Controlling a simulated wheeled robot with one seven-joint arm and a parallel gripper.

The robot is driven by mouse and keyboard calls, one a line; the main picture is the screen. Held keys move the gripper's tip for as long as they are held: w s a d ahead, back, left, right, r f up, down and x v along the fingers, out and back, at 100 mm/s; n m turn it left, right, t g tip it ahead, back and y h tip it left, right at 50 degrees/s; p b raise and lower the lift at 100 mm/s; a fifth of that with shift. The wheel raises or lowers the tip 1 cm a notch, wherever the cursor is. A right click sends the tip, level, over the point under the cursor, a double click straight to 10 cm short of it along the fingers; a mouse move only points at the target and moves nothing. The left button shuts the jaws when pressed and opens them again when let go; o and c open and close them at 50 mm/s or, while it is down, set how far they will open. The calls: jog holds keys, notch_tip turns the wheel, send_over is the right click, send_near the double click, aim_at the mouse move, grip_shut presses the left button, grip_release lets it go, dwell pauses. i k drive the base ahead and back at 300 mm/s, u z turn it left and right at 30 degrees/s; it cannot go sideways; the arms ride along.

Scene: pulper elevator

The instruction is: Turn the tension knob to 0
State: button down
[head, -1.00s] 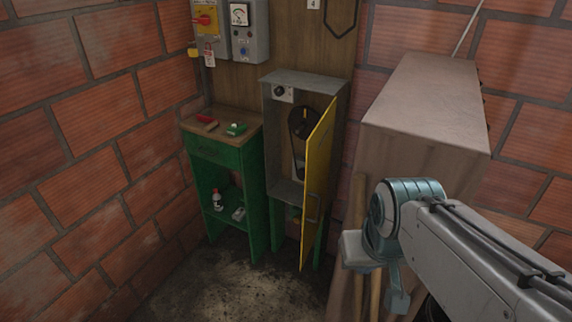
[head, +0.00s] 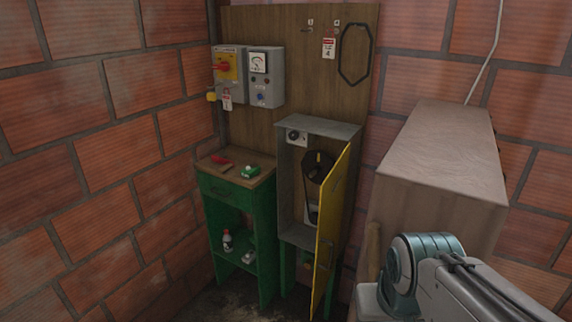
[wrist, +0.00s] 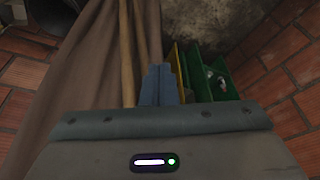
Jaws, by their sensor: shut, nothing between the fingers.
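A small black knob on a white plate (head: 296,136) sits inside the upper left of an open grey cabinet (head: 320,127) in the head view. I take it to be the tension knob; its markings are too small to read. The cabinet's yellow door (head: 331,225) stands open toward me. Inside are a dark pulley and belt (head: 317,168). My gripper (wrist: 160,68) shows in the wrist view with its blue-grey fingers together and empty. It points down past wooden poles and is well away from the knob. In the head view my arm hides the fingers.
A large covered box (head: 440,150) stands right of the cabinet, close to my arm. A green bench (head: 235,195) with small items stands left. Two electrical boxes (head: 245,78) hang on the wooden board above. Brick walls close the corner.

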aim_at(293, 135)
jog(key=u, duration=0.65)
jog(key=k, duration=0.85)
jog(key=u, duration=0.8)
jog(key=k, duration=0.35)
jog(key=u, duration=0.65)
jog(key=i, duration=1.45)
jog(key=z, duration=0.45)
jog(key=i, duration=1.45)
jog(key=z, duration=1.8)
jog(key=i, duration=0.95)
jog(key=z, duration=0.85)
